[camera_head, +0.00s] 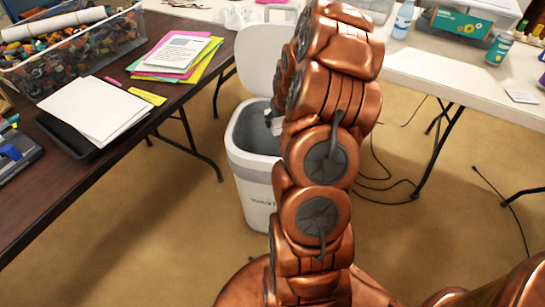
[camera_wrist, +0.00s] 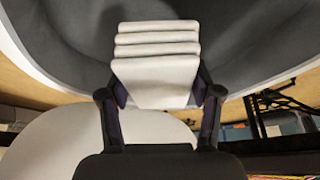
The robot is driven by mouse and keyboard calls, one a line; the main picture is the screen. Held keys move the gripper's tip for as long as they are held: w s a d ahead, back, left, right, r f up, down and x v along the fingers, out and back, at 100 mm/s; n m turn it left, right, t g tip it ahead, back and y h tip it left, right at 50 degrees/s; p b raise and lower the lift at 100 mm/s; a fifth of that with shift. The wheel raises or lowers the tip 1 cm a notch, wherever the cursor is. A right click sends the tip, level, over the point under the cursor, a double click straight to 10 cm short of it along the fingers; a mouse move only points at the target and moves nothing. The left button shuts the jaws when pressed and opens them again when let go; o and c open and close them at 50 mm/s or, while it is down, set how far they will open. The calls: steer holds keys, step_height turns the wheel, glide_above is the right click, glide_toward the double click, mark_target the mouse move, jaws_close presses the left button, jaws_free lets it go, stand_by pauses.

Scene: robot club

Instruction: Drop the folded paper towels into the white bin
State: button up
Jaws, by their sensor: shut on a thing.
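The white bin (camera_head: 252,175) stands on the floor in the middle of the head view, its white lid (camera_head: 264,58) raised and its grey inside partly visible. In the wrist view its dark grey inside (camera_wrist: 250,40) fills the upper part, with the pale rim (camera_wrist: 22,62) curving around it. My gripper (camera_wrist: 162,92) is shut on the folded paper towels (camera_wrist: 156,62), a pale layered stack between its two fingers. The towels appear in front of the bin's opening.
A dark table (camera_head: 150,122) on the left holds a clear tub of parts (camera_head: 75,50), coloured papers (camera_head: 182,52) and a white paper stack (camera_head: 95,108). A white table (camera_head: 440,75) on the right holds bottles and boxes. Cables (camera_head: 385,180) lie on the carpet right of my arm.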

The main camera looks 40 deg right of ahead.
steer(key=o, duration=1.2)
steer(key=v, duration=1.2)
steer(key=shift+a, duration=0.1)
